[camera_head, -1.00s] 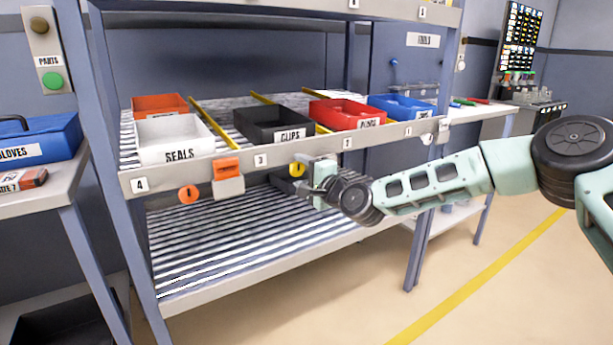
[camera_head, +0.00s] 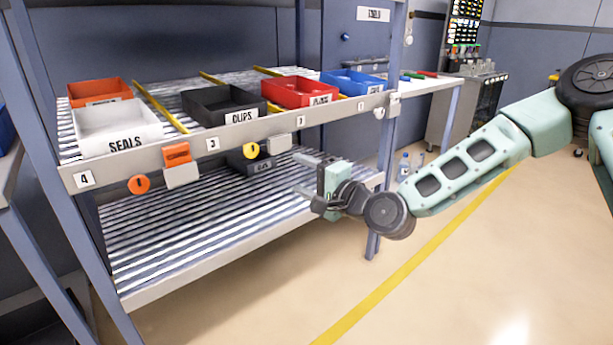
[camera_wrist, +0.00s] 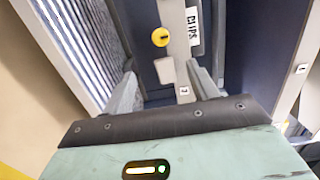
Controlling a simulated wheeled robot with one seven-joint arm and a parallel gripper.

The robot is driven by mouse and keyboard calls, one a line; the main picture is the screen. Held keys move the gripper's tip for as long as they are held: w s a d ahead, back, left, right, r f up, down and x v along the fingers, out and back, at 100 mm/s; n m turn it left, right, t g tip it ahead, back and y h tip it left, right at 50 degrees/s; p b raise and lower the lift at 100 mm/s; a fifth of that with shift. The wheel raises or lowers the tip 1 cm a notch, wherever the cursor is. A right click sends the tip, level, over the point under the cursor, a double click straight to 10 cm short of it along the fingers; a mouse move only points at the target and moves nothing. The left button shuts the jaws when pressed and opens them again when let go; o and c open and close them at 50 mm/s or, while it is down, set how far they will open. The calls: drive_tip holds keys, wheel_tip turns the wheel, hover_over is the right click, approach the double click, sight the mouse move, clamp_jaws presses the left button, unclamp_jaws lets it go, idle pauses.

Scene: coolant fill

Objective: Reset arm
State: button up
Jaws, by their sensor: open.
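My gripper (camera_head: 302,174) is open and empty, with its fingers pointing left in front of the rack's lower level. It is below the front rail (camera_head: 225,135) and apart from it. In the wrist view the two open fingers (camera_wrist: 165,88) frame part of the rack front, with a yellow round tag (camera_wrist: 160,37) and a pale block beyond them. Nothing shows between the fingers. My arm reaches in from the right, over open floor.
The rack's upper level holds a white SEALS bin (camera_head: 115,127), an orange bin (camera_head: 99,91), a black CLIPS bin (camera_head: 222,104), a red bin (camera_head: 298,91) and a blue bin (camera_head: 352,82). A dark bin (camera_head: 248,161) sits below.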

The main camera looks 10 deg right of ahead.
drive_tip(key=shift+s+d, duration=0.25)
drive_tip(key=s+a+f+n+g+h, duration=0.25)
drive_tip(key=s+f+n+g, duration=0.2)
drive_tip(key=s, duration=0.35)
drive_tip(key=s+a+f+n+g+h, duration=0.1)
drive_tip(key=s+a+f+n+g, duration=0.2)
drive_tip(key=s+n+g, duration=0.3)
drive_tip(key=s+d+r+n+g+h, duration=0.1)
drive_tip(key=s+d+r+n+h, duration=0.1)
drive_tip(key=s+d, duration=0.35)
drive_tip(key=s+d+r+n+g+h, duration=0.1)
drive_tip(key=s+d+n+h, duration=0.2)
drive_tip(key=s, duration=0.6)
drive_tip(key=s+d+r+n+g+h, duration=0.1)
drive_tip(key=s+d+r+n+h, duration=0.1)
drive_tip(key=s+d, duration=0.35)
wheel_tip(320, 180, up, 20)
drive_tip(key=s+a+p, duration=0.1)
drive_tip(key=p, duration=1.9)
drive_tip(key=shift+s, duration=0.4)
drive_tip(key=shift+f+g, duration=0.15)
drive_tip(key=shift+g, duration=0.1)
